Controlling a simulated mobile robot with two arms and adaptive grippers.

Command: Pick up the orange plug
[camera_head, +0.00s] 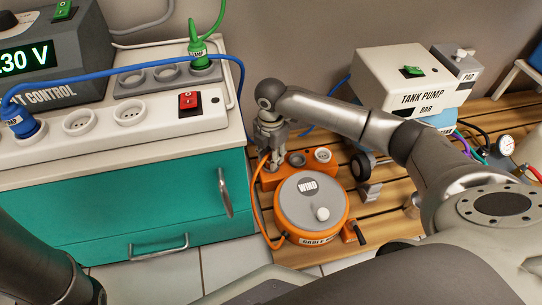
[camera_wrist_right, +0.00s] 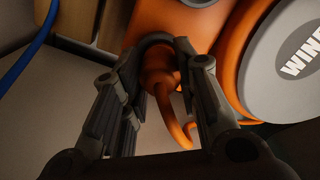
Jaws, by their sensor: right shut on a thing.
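The orange plug (camera_wrist_right: 160,80) shows in the right wrist view between the two dark fingers of my right gripper (camera_wrist_right: 158,62), with its orange cable curving down from it. My right gripper is shut on the plug. In the head view my right gripper (camera_head: 270,146) points down at the back left of the orange cable reel (camera_head: 312,234), and the fingers mostly hide the plug. The reel has a grey disc marked WIND (camera_head: 310,200). Its orange cable (camera_head: 254,205) loops along the left side. My left gripper is out of view.
A teal cabinet (camera_head: 130,200) stands left of the reel, carrying a white power strip (camera_head: 105,128) with a blue plug (camera_head: 20,122) and a red switch (camera_head: 189,102). A green plug (camera_head: 198,50) stands behind. A tank pump (camera_head: 408,80) sits on the wooden slats at the back right.

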